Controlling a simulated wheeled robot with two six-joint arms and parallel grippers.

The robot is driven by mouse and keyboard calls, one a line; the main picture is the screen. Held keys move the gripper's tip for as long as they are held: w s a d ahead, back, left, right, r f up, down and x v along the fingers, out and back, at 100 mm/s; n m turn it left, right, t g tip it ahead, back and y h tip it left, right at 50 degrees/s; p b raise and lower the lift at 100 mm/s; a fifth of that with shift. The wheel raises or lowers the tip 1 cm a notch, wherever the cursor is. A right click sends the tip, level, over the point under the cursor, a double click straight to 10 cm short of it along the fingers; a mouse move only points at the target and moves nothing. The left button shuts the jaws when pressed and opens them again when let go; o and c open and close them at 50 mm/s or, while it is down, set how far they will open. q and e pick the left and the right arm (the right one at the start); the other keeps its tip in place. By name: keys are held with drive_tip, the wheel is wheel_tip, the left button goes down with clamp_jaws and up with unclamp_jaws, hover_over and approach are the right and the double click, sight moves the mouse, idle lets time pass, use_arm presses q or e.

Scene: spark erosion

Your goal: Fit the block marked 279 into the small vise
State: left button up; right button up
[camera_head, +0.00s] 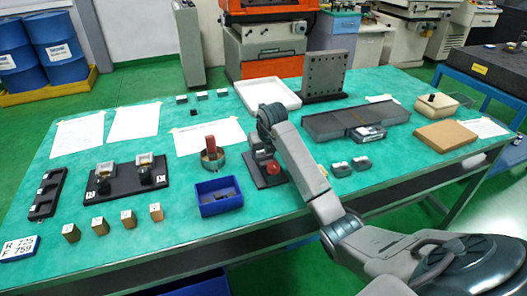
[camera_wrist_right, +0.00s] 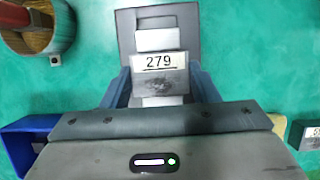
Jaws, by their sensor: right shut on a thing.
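The block marked 279 (camera_wrist_right: 160,63) shows in the right wrist view, with its number label facing the camera. My right gripper (camera_wrist_right: 160,85) is shut on it, with a blue-grey finger on each side. The small vise shows behind the block in that view as a dark grey base (camera_wrist_right: 186,18) with a light metal part next to the block. Whether the block sits between the jaws or above them, I cannot tell. In the head view my right gripper (camera_head: 261,146) is over the vise, whose dark base (camera_head: 255,180) and red knob (camera_head: 273,168) show. My left gripper is not in view.
A blue bin (camera_head: 220,207) and a round holder with a red part (camera_head: 211,158) stand left of the vise. Two small grey blocks (camera_head: 350,166) lie to its right. A black plate with two fixtures (camera_head: 126,180) and several brass blocks (camera_head: 128,218) are farther left.

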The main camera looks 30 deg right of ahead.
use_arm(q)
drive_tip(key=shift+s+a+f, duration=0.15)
use_arm(e)
drive_tip(key=shift+f, duration=0.1)
idle(0.3)
drive_tip(key=o, duration=1.5)
drive_tip(key=shift+c, duration=0.2)
drive_tip(key=shift+f, duration=0.1)
use_arm(q)
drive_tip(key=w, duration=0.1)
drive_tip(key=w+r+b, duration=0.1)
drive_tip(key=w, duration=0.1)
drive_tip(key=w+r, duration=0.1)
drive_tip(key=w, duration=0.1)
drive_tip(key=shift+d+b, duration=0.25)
drive_tip(key=shift+b, duration=0.15)
use_arm(e)
drive_tip(key=v, duration=1.1)
